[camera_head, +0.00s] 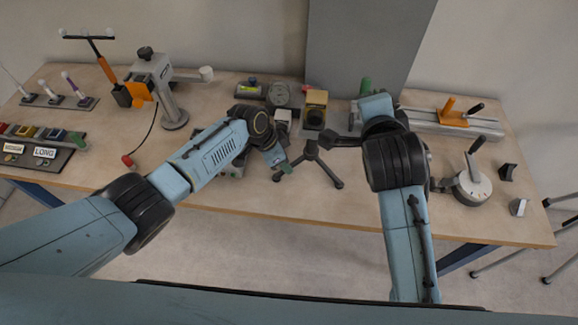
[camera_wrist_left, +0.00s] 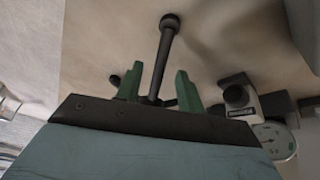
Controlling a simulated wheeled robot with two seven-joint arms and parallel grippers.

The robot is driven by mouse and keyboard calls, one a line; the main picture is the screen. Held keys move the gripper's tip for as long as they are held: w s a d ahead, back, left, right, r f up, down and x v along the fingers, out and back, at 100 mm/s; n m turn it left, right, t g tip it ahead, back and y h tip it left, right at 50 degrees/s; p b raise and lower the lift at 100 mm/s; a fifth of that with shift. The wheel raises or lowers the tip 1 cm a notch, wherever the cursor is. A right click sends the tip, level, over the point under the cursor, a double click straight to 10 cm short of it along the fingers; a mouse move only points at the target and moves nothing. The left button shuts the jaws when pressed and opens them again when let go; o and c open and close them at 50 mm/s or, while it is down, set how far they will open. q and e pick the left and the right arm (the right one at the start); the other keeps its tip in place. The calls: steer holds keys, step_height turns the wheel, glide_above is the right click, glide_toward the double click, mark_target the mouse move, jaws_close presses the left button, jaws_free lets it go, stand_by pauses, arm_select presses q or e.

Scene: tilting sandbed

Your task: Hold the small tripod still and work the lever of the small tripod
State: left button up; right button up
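The small black tripod (camera_head: 311,153) stands near the table's front edge in the head view, legs spread. In the left wrist view one tripod leg (camera_wrist_left: 163,60), ending in a round foot, runs between my green fingertips. My left gripper (camera_head: 285,167) is at the tripod's left side in the head view. Its fingers (camera_wrist_left: 157,84) are open, one on each side of the leg, with gaps visible. A dark bar near the tripod's head reaches toward my right arm; I cannot tell if it is the lever. My right gripper's fingers are not clearly visible behind my right wrist.
A yellow-and-black box (camera_head: 315,108) and a round gauge (camera_head: 280,94) stand behind the tripod; the gauge (camera_wrist_left: 275,141) also shows in the left wrist view. A round dial with a lever (camera_head: 472,187) is at the right. A grey stand (camera_head: 173,108) is at the left.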

arm_select(q)
steer(key=shift+x, duration=2.2)
steer(key=shift+f, duration=0.1)
jaws_close()
